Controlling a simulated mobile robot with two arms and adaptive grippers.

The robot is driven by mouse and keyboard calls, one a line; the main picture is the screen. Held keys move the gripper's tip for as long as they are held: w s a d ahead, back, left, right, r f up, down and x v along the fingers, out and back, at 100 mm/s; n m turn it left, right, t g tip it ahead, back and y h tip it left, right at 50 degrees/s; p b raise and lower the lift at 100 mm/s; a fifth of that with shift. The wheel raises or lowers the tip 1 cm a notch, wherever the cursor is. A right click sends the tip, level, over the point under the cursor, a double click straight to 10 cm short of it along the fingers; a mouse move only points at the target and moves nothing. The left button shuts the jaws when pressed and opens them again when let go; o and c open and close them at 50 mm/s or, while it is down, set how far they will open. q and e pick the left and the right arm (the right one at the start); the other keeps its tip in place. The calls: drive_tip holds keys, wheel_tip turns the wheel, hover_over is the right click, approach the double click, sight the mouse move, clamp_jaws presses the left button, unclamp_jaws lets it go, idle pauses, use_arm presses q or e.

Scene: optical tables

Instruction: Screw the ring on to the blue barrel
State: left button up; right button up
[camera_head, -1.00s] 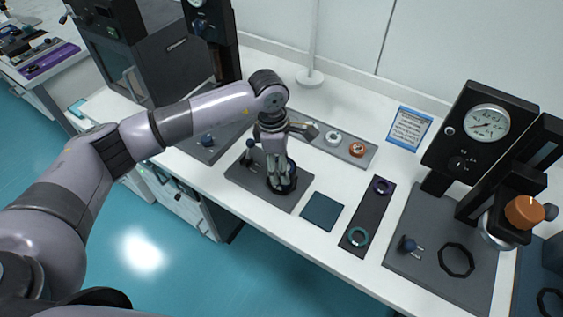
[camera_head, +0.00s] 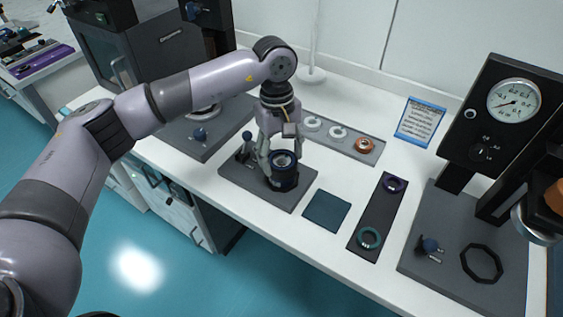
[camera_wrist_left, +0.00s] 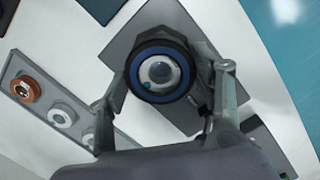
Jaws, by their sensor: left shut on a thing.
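The blue barrel (camera_head: 286,178) stands upright in a dark fixture on a grey base plate (camera_head: 238,182). In the left wrist view its blue rim (camera_wrist_left: 137,78) surrounds a round silver and glassy centre. My left gripper (camera_head: 281,163) points down over it, with one finger on each side; it also shows in the left wrist view (camera_wrist_left: 172,88). It is shut on the barrel's round body. I cannot tell whether a separate ring sits at its top. Loose rings lie nearby: a purple one (camera_head: 393,178) and a teal one (camera_head: 368,229). My right gripper is not in view.
A grey tray (camera_head: 350,146) behind holds two white rings and an orange one. A dark blue mat (camera_head: 327,211) and a black strip (camera_head: 373,214) lie to the right. A press with a gauge (camera_head: 514,101) stands at far right. White table shows between them.

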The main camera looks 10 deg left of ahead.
use_arm(q)
drive_tip(key=m, duration=0.1)
drive_tip(key=m+b, duration=0.2)
drive_tip(key=shift+f+m, duration=0.25)
drive_tip(key=shift+m, duration=0.15)
drive_tip(key=shift+r+m+y+b, duration=0.2)
drive_tip(key=shift+m+y+b, duration=0.35)
drive_tip(key=shift+m, duration=0.55)
drive_tip(key=o, duration=0.9)
drive_tip(key=shift+s, duration=0.15)
drive_tip(key=shift+o, duration=1.2)
drive_tip(key=shift+c, duration=0.8)
